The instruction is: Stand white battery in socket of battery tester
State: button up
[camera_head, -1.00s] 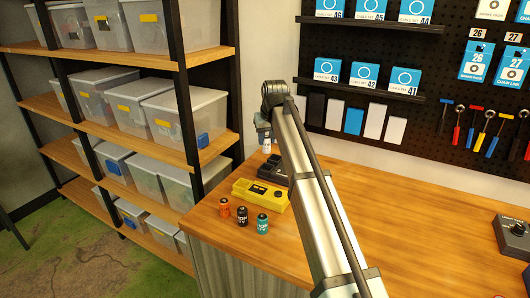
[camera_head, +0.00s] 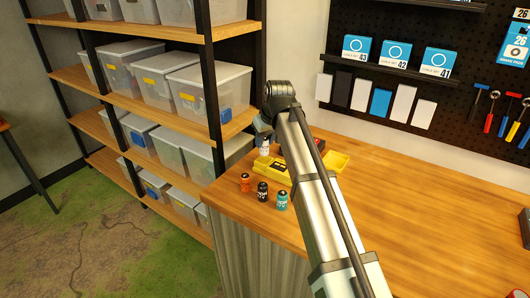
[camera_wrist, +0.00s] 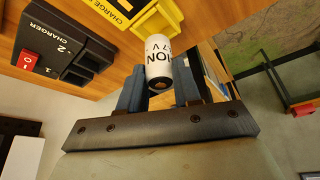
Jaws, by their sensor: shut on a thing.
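The white battery (camera_wrist: 158,52) with black lettering is between the two blue-grey fingers of my gripper (camera_wrist: 160,90) in the wrist view. In the head view the battery (camera_head: 265,148) hangs below my gripper (camera_head: 264,136), just behind the yellow device (camera_head: 273,171). The yellow device also shows in the wrist view (camera_wrist: 108,7), with a label beginning "CHARGE" and a yellow tray part close to the battery's far end. I cannot tell whether this is the battery tester, or whether the battery touches it.
Orange (camera_head: 245,182), black (camera_head: 263,191) and teal (camera_head: 282,200) batteries stand near the bench's left edge. A black charger (camera_wrist: 65,45) with a red switch lies beside the yellow device. Shelving (camera_head: 160,125) stands left. The bench's right side (camera_head: 430,220) has open room.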

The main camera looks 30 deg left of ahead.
aim_at(267, 146)
jog(key=shift+f, duration=2.3)
jog(key=shift+f, duration=0.1)
jog(key=o, duration=1.1)
jog(key=v, duration=1.2)
